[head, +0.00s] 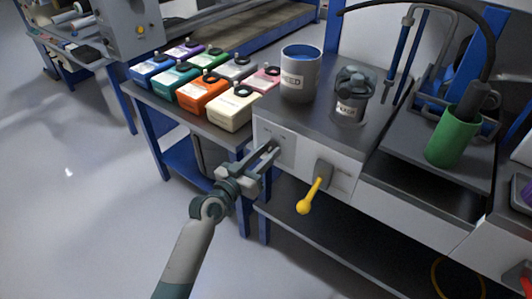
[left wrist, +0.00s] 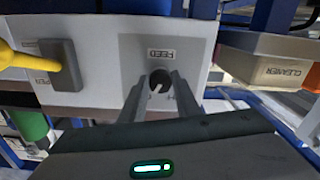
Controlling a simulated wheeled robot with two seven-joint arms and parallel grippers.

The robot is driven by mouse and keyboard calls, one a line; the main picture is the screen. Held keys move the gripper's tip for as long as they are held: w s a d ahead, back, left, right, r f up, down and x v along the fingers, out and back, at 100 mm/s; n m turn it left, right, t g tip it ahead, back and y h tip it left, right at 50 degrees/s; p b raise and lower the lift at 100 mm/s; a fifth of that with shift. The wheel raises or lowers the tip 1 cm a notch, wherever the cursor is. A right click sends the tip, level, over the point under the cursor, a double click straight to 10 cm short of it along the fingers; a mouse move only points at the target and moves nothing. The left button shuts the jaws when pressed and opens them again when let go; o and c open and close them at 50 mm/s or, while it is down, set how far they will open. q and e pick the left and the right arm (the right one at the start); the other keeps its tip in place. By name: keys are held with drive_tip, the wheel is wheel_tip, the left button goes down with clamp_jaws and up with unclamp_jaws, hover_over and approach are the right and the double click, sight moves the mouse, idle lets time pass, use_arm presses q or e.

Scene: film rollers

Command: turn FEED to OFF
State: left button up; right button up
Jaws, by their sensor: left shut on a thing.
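The FEED knob (left wrist: 160,82) is a small dark round knob with a pale pointer mark. It sits on a grey plate (left wrist: 190,52) on the front of the white cabinet. The FEED label (left wrist: 161,54) appears upside down above it in the left wrist view. My left gripper (left wrist: 159,88) is shut on the knob, one finger at each side. In the head view the left gripper (head: 274,149) reaches the cabinet's left front panel, and its fingers mostly hide the knob. Any OFF mark is too small to read. My right gripper is not in view.
A yellow lever (head: 313,193) on a dark mount sticks out right of the plate. A grey cup of blue content (head: 300,80) and a lidded jar (head: 352,95) stand on the cabinet. Several coloured containers (head: 203,94) stand left. A green cup (head: 446,146) is at the right.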

use_arm(q)
drive_tip(key=shift+n+p, duration=0.3)
drive_tip(key=shift+n, duration=0.1)
drive_tip(key=shift+r+n+p, duration=0.1)
drive_tip(key=shift+n+p, duration=0.35)
drive_tip(key=shift+n, duration=0.25)
drive_tip(key=n+p, duration=0.1)
drive_tip(key=n, duration=0.2)
drive_tip(key=shift+n+p, duration=0.3)
drive_tip(key=shift+s+n, duration=0.1)
drive_tip(key=shift+n, duration=0.4)
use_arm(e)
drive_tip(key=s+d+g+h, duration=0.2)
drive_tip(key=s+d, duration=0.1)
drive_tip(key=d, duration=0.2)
use_arm(q)
drive_tip(key=shift+d+n+p, duration=0.1)
drive_tip(key=shift+n+p, duration=0.85)
drive_tip(key=shift+n, duration=1.35)
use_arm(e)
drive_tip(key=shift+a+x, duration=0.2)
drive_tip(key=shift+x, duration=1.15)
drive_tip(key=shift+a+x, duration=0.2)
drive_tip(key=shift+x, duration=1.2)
use_arm(q)
drive_tip(key=o, duration=1)
drive_tip(key=shift+o, duration=0.2)
